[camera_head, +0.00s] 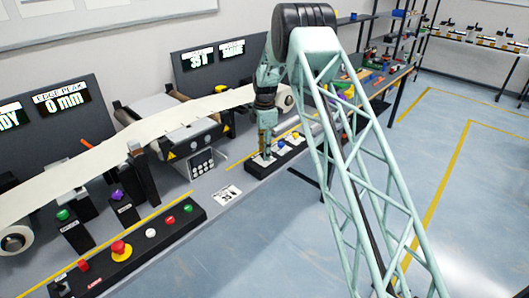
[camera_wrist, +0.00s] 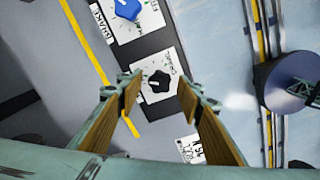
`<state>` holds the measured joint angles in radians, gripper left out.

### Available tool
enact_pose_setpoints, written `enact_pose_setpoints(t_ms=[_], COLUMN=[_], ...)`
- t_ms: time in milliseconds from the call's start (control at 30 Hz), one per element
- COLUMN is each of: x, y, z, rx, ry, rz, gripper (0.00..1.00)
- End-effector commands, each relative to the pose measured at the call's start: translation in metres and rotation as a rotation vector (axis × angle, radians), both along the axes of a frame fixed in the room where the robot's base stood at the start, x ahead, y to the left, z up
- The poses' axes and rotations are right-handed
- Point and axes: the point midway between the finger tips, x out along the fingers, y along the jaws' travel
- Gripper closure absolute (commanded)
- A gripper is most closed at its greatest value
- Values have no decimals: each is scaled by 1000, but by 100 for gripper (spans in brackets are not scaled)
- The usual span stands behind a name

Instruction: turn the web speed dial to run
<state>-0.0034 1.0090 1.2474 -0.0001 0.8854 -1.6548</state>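A black dial (camera_wrist: 159,81) with a pale pointer mark sits on a white square plate, seen between my fingers in the wrist view. The plate has small lettering that I cannot read surely, so I cannot confirm it is the web speed dial. My gripper (camera_wrist: 160,92) is open and empty, its two wood-coloured fingers on either side of the dial in that view. Whether they touch it is unclear. In the head view my gripper (camera_head: 265,153) points down over the left end of the black dial panel (camera_head: 257,172) and hides part of it.
A blue dial (camera_wrist: 127,8) sits beside the black one; it also shows in the head view (camera_head: 281,143). A printed card (camera_head: 227,195) lies left of the panel. Another black panel (camera_head: 152,242) carries several buttons, including a red mushroom button (camera_head: 119,248). A pale web (camera_head: 120,147) runs behind.

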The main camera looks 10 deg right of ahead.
Motion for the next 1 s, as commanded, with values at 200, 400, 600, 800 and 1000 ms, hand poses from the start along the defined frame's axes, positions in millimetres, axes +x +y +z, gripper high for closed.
enact_pose_setpoints(t_ms=[200,400,600,800,1000], x=[0,1,1,1,0], y=[0,0,0,0,0], z=[5,21,47,77,102], rx=[0,0,0,0,0], ry=[-1,-3,-3,-2,-1], rz=[0,0,0,0,0], gripper=[66,66,66,66,66])
